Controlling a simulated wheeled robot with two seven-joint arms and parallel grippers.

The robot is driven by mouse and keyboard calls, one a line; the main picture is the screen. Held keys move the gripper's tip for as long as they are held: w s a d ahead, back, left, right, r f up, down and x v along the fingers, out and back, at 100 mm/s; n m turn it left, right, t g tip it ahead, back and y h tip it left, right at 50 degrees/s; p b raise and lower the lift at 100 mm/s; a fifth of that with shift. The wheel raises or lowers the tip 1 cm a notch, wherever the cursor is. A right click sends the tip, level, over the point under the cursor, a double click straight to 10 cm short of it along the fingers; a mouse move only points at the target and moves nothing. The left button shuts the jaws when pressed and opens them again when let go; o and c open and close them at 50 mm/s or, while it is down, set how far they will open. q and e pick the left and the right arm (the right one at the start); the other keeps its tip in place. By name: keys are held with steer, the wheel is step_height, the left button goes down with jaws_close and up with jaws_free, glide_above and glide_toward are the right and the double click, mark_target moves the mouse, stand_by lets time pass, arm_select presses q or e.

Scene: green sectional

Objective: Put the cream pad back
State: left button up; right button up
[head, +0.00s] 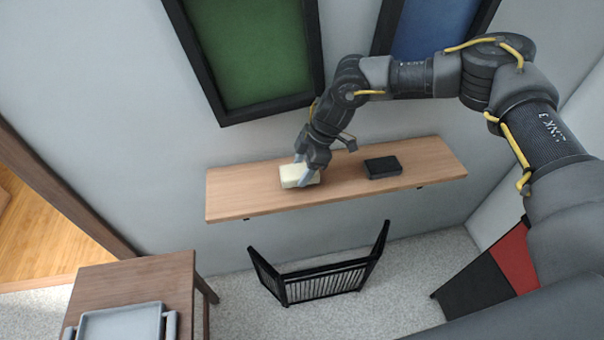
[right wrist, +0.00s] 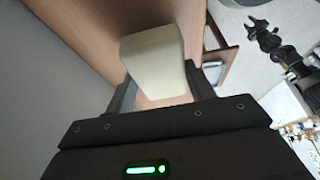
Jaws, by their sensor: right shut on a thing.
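The cream pad (head: 297,176) is a pale block at the wooden wall shelf (head: 235,198), left of the shelf's middle. My right gripper (head: 305,168) reaches down to it from above and is shut on it. In the right wrist view the cream pad (right wrist: 154,63) sits between the two dark fingers (right wrist: 158,92), with the shelf close beyond it. I cannot tell whether the pad rests on the shelf or is just above it. My left gripper is not in the head view.
A black block (head: 382,167) lies on the shelf to the right of the pad. Green (head: 250,50) and blue (head: 432,30) framed panels hang above. A black rack (head: 322,280) stands on the floor below. A wooden table (head: 135,280) with a grey tray (head: 120,322) is at lower left.

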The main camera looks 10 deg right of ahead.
step_height(320, 180, down, 3)
steer(key=shift+r, duration=0.15)
steer(key=shift+s, duration=0.1)
steer(key=o, duration=0.9)
steer(key=b+v, duration=0.1)
steer(key=v, duration=1.1)
